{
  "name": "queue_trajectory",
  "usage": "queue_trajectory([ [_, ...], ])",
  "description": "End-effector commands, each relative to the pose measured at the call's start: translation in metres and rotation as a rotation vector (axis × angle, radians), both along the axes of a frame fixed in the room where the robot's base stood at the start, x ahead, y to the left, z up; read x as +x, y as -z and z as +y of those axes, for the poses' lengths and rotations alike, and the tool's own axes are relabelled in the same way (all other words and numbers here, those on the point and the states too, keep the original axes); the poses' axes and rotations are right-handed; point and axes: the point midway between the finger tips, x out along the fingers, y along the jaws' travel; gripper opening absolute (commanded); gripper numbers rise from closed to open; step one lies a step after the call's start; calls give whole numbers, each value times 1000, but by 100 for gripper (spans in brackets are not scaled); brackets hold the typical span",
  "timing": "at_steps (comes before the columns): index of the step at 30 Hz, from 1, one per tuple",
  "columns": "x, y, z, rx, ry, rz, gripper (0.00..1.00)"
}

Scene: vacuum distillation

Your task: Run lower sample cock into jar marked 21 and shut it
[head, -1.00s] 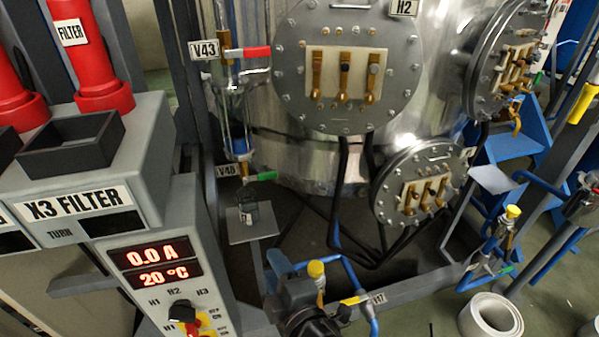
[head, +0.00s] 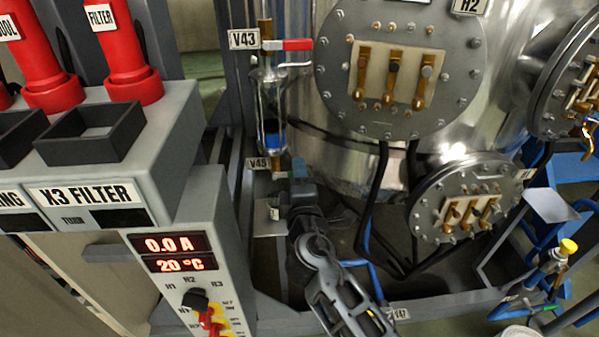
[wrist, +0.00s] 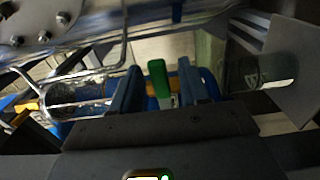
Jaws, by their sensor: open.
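The lower sample cock (head: 277,175) sits below the sight glass beside a V4-something tag whose last digit is unclear. Its green lever (wrist: 157,80) shows in the wrist view between the two blue fingers of my gripper (wrist: 160,88). The fingers stand apart on either side of it, with gaps visible. In the head view my gripper (head: 299,172) is at the cock and hides the lever. A small clear jar (head: 274,209) stands on a grey shelf (head: 264,231) under the cock. It also shows at the right of the wrist view (wrist: 262,74). Its marking is unreadable.
The sight glass (head: 269,105) holds blue liquid at its bottom. The upper cock with a red lever (head: 287,44) is tagged V43. The steel vessel with bolted flanges (head: 345,90) stands close on the right, the control panel (head: 190,270) on the left.

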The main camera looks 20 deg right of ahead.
Motion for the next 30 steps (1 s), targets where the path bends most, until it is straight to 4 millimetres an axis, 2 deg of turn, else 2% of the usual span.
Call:
queue_trajectory([
  [3,7,-1,-2,1,0,0,45],
  [11,8,0,-3,1,-1,0,45],
  [25,8,0,-3,1,-1,0,2],
  [30,8,0,-3,1,-1,1,0],
])
